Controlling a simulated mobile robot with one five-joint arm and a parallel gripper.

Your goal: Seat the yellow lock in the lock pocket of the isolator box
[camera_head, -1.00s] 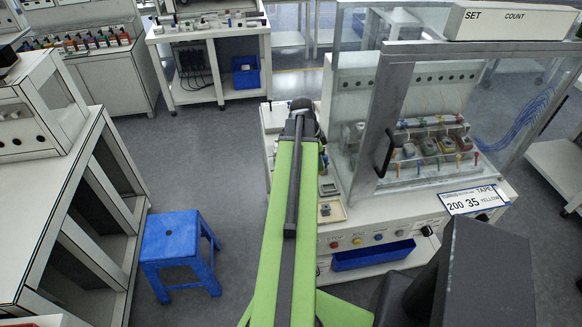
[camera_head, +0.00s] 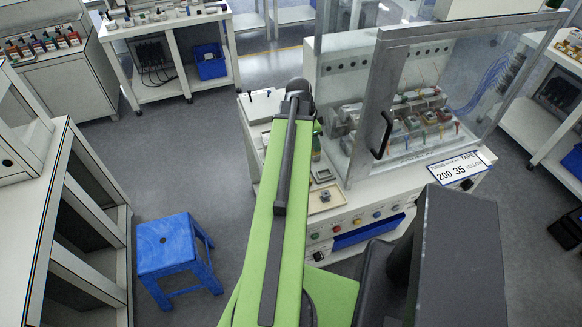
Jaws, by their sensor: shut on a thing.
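My green arm reaches up the picture to a dark wrist joint (camera_head: 298,90) over the left part of the white workbench (camera_head: 262,108). My gripper is hidden beyond the wrist, so neither its jaws nor anything in them shows. I cannot make out the yellow lock. On the bench just right of my arm lie a small grey box (camera_head: 322,174) and a tan tray (camera_head: 315,206) with a small part in it. I cannot tell whether either is the isolator box, and no lock pocket can be made out.
A clear-walled enclosure with a grey frame (camera_head: 364,105) and black handle (camera_head: 382,135) stands right of my arm, with several coloured connectors inside. A blue stool (camera_head: 165,240) stands on the floor at left. Open floor lies between the stool and the far benches.

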